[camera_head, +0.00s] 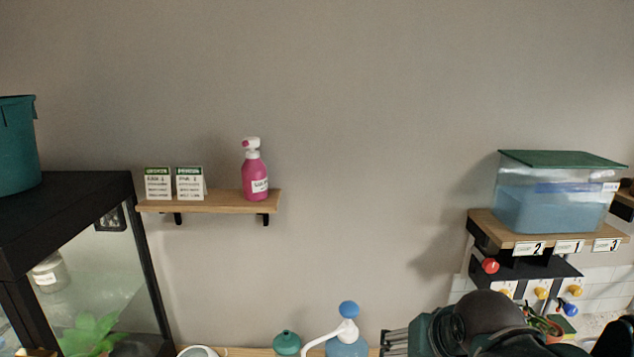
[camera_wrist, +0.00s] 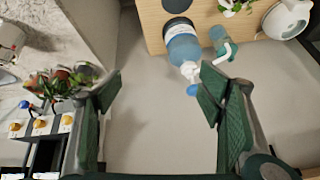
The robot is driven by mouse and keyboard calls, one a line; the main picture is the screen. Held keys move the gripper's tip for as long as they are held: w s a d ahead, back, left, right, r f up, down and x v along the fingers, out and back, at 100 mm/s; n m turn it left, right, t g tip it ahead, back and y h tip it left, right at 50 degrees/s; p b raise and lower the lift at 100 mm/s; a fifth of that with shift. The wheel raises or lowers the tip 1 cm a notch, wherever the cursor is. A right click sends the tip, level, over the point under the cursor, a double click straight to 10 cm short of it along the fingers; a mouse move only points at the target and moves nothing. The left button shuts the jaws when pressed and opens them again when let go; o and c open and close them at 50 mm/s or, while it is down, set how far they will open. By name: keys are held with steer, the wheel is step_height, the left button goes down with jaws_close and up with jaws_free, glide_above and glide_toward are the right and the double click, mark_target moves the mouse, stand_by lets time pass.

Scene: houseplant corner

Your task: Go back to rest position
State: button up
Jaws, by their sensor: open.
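My gripper shows in the wrist view (camera_wrist: 160,110) with its two green-padded fingers spread apart and nothing between them. In the head view, part of my gripper (camera_head: 397,343) shows at the bottom, right of the blue bottle, with my dark arm beside it. The blue bottle with a white spout and blue cap (camera_head: 347,335) stands at the bottom of the head view. In the wrist view the bottle (camera_wrist: 183,45) stands beyond the fingertips, with its blue knob close to the right finger; I cannot tell whether they touch.
A pink spray bottle (camera_head: 255,175) and two cards stand on a wall shelf (camera_head: 215,207). A lidded water tank (camera_head: 550,200) sits on the right shelf above colored valves (camera_head: 541,293). A glass terrarium (camera_head: 100,290) stands left. The middle wall area is clear.

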steer(key=shift+s+d+f+n+t, duration=0.15)
steer(key=shift+s+d+n, duration=0.2)
steer(key=shift+s, duration=0.35)
steer(key=shift+s+d+f+n+t, duration=0.1)
steer(key=shift+s+d+f+n, duration=0.2)
steer(key=shift+s, duration=0.45)
steer(key=shift+s+d+f+n+t, duration=0.15)
steer(key=shift+s+d+n, duration=0.25)
steer(key=shift+s, duration=0.3)
steer(key=shift+r, duration=0.1)
